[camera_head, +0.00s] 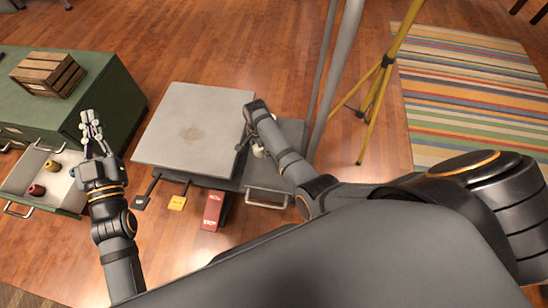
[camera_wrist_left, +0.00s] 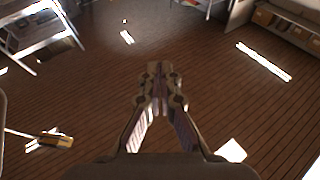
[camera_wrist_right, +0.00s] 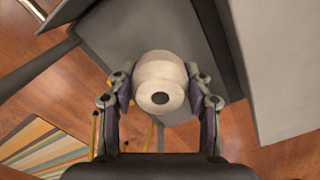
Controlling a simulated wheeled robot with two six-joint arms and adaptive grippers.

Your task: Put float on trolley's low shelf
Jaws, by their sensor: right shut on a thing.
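The float (camera_wrist_right: 160,80) is a whitish rounded piece with a dark hole, held between the fingers of my right gripper (camera_wrist_right: 160,92). In the head view my right gripper (camera_head: 258,150) is by the right side of the trolley's grey top (camera_head: 190,125), partly hidden by its own arm. The trolley's low shelf (camera_head: 290,135) shows as a grey surface at that side; it also lies behind the float in the right wrist view (camera_wrist_right: 185,40). I cannot tell whether the float touches it. My left gripper (camera_head: 91,122) is empty and shut, its fingertips together in the left wrist view (camera_wrist_left: 157,72).
A green cabinet (camera_head: 125,110) with a wooden crate (camera_head: 47,72) and an open drawer holding small pots stands at left. A yellow tripod (camera_head: 385,70) and grey poles stand beyond, near a striped rug (camera_head: 470,90).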

